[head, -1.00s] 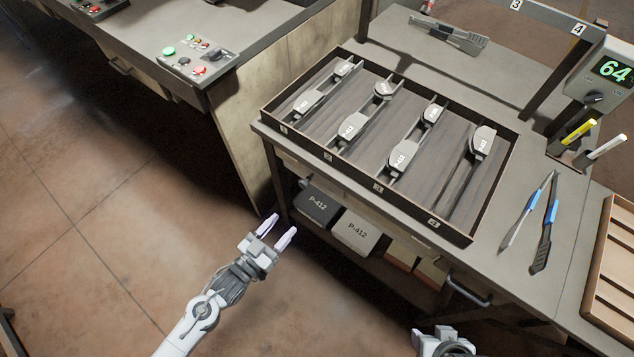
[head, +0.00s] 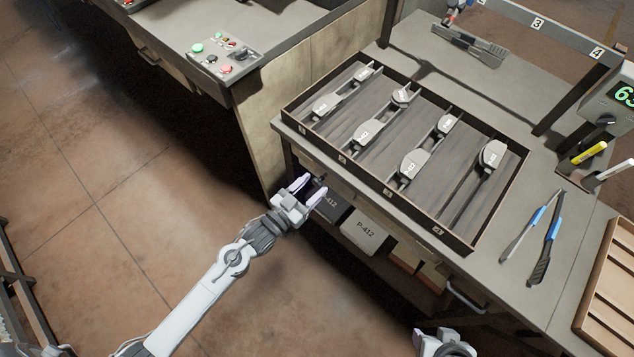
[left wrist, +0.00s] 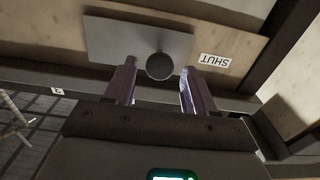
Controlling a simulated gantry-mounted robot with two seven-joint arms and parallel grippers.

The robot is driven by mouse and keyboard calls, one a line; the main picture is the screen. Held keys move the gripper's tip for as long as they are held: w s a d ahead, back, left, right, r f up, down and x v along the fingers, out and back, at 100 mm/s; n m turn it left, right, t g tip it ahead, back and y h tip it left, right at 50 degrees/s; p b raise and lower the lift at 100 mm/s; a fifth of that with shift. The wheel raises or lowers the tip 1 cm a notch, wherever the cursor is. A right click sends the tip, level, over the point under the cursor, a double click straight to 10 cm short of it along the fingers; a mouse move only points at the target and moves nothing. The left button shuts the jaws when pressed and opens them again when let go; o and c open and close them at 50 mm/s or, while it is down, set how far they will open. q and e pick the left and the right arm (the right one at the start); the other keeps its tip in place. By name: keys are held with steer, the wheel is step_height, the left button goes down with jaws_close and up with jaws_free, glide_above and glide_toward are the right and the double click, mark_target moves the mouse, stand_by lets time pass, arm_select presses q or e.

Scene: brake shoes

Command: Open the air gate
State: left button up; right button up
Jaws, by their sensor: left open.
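In the left wrist view a dark round knob (left wrist: 159,66) stands out from a flat grey plate (left wrist: 112,40), which I take for the air gate. A white label reading SHUT (left wrist: 214,60), upside down, is to the right of the knob. My left gripper (head: 311,187) is open below the front left of the bench in the head view. In the wrist view its two fingers (left wrist: 158,80) stand on either side of the knob, with gaps visible. Contact cannot be told. My right gripper (head: 445,344) is cut off at the bottom edge, its fingers hidden.
A tray of brake shoes (head: 385,190) lies on the bench above my left gripper. Boxes marked P-412 (head: 364,232) stand on the shelf just right of it. A panel with coloured buttons (head: 222,58) is on the bench at upper left.

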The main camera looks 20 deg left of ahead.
arm_select(q)
steer(key=shift+x, duration=1.3)
jaws_close()
